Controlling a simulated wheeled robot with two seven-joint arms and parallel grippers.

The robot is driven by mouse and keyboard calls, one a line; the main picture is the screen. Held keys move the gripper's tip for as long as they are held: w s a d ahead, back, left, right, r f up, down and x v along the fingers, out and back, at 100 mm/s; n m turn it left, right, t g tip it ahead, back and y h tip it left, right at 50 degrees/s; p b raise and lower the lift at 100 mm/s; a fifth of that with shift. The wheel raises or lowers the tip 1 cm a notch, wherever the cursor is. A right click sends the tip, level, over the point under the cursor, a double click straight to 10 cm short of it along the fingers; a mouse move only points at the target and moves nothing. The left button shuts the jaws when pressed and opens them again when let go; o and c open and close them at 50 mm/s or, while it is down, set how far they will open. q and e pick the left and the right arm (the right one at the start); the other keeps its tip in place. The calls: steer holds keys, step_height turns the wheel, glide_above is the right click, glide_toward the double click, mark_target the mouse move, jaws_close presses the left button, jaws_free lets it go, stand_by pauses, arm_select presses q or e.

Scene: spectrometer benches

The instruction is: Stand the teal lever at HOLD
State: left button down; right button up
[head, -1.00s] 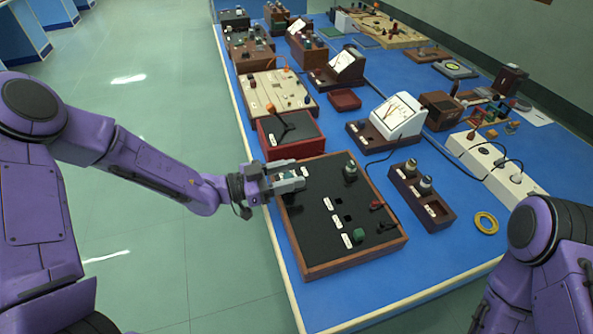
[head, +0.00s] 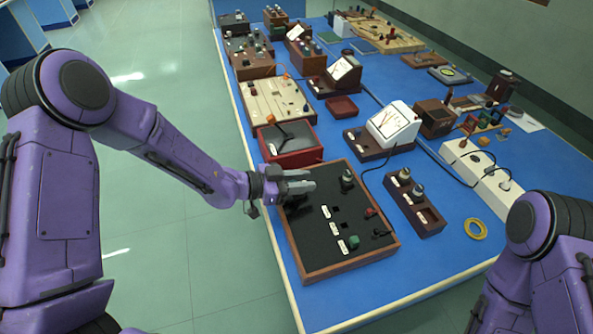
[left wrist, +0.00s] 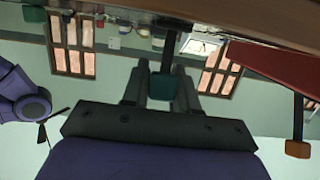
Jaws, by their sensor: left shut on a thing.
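The teal lever shows in the left wrist view as a teal knob (left wrist: 162,90) on a dark stem. My left gripper (left wrist: 160,84) has its two fingers around this knob, one on each side. In the head view my left gripper (head: 302,182) is over the far left part of a black-topped panel with a wooden frame (head: 346,268). The gripper hides the lever there, and I cannot read any HOLD mark. My right gripper is out of view.
A green knob (head: 353,241), a red knob (head: 370,212) and a grey knob (head: 347,177) rise from the panel. A wooden block (head: 430,221) and a yellow ring (head: 475,229) lie to the right.

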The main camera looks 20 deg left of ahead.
arm_select(q)
steer(key=shift+w+d+r+g+y+p, duration=0.25)
steer(key=shift+d+g+y+p, duration=0.3)
steer(key=shift+y+p, duration=0.55)
steer(key=shift+w+f+p, duration=0.15)
steer(key=shift+f+p, duration=0.2)
steer(key=shift+p, duration=0.05)
steer(key=shift+f, duration=0.1)
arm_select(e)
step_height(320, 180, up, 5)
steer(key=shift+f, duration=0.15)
arm_select(q)
steer(key=c, duration=1)
jaws_free()
steer(key=shift+o, duration=0.2)
steer(key=b+v, duration=0.1)
steer(key=v, duration=0.9)
steer(key=shift+a+r, duration=0.2)
steer(key=shift+r, duration=0.05)
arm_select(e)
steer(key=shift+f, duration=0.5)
